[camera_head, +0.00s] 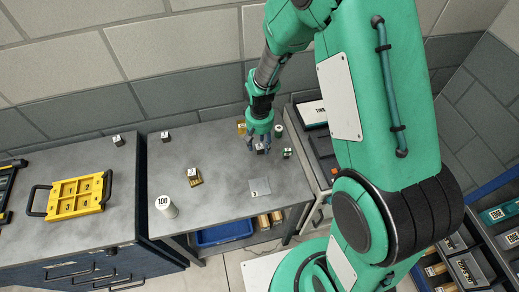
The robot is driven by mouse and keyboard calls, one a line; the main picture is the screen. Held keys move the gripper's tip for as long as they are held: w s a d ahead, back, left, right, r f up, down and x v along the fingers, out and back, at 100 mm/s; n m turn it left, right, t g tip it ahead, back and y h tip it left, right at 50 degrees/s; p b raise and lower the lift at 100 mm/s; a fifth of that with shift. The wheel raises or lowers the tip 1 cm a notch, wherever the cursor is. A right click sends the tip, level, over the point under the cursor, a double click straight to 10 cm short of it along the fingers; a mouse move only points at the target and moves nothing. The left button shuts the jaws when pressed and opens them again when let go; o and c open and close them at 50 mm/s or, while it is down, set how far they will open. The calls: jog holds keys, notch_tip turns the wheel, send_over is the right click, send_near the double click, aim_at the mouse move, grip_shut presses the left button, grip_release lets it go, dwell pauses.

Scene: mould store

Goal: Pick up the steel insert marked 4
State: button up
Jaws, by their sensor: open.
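My gripper (262,138) points down over the right part of the grey bench (222,203), and its fingers are open. A small dark block with a pale label (261,149) shows at the fingertips, partly hidden by them. I cannot read its mark or tell whether the fingers touch it. Other small labelled steel-grey blocks stand farther left: one (165,136) near the back of the bench, and one (118,140) on the left cabinet. Their marks are too small to read surely, so I cannot tell which is the insert marked 4.
Close to my gripper are a brass piece (241,127), a white-and-green cylinder (278,131) and a small green piece (287,153). A brass part (194,180), a white cylinder marked 100 (166,207) and a flat grey plate (260,188) stand farther off. A yellow tray (76,195) lies left.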

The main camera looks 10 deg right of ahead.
aim_at(260, 147)
jog(key=shift+f, duration=1.55)
grip_shut()
